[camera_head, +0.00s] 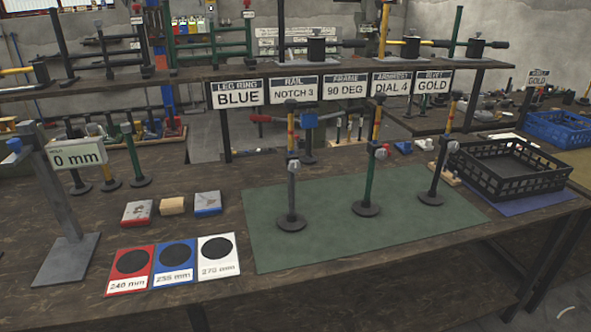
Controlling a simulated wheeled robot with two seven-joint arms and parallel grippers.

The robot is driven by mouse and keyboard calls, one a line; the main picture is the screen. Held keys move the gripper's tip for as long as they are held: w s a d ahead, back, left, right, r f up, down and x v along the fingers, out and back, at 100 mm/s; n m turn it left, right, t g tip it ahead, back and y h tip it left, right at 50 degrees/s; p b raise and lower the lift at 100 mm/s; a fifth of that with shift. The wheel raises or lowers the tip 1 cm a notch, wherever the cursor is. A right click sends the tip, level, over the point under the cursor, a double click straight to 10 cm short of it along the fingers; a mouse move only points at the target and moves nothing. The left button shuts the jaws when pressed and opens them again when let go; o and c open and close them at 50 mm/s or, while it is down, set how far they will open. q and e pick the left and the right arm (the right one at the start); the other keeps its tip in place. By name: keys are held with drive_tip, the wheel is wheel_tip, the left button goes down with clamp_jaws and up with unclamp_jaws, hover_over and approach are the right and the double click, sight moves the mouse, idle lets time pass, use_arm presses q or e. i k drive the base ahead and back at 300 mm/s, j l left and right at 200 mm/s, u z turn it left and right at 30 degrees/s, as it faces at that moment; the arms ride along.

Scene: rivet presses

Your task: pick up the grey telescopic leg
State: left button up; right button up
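The grey telescopic leg (292,187) stands upright on its round black foot near the left part of the green mat (325,252). Nothing is holding the grey leg. Neither of my grippers is in view.
A grey gauge post (62,200) with a "0 mm" sign stands at the left. Red, blue and white cards (177,281) lie in front, with small blocks (172,206) behind them. A black crate (515,180) is at right. A labelled shelf (350,66) spans the back.

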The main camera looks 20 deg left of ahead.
sight(291, 222)
drive_tip(key=i+l+u, duration=0.15)
drive_tip(key=i+u, duration=0.2)
drive_tip(key=i+l+u, duration=0.3)
drive_tip(key=i, duration=0.25)
drive_tip(key=i+l+u, duration=0.35)
drive_tip(key=i+j, duration=0.05)
